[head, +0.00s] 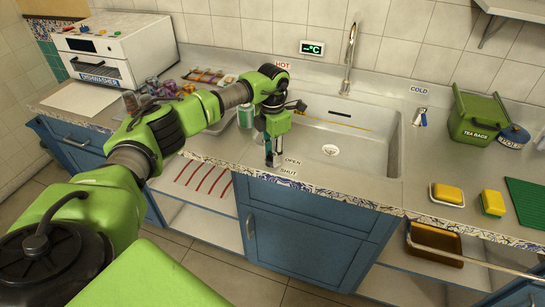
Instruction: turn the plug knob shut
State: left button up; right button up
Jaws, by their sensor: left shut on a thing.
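My left gripper (273,158) points down at the counter's front strip, just left of the printed labels OPEN (292,160) and SHUT (288,171). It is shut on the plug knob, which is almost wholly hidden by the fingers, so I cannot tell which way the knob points. The sink (365,160) lies behind and to the right of the gripper, with a round drain (330,150) in its floor. My right gripper is not in view.
A tap (349,60) stands behind the sink. A green TEA BAGS bin (476,120), yellow sponges (447,193) and a green mat (527,200) are on the right. A white dishwasher (115,48) is at the back left. Small colourful items sit behind my left arm.

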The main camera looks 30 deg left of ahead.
pick_arm(q)
jog(key=shift+m, duration=0.7)
jog(key=o, duration=1.1)
notch_tip(320, 180, up, 12)
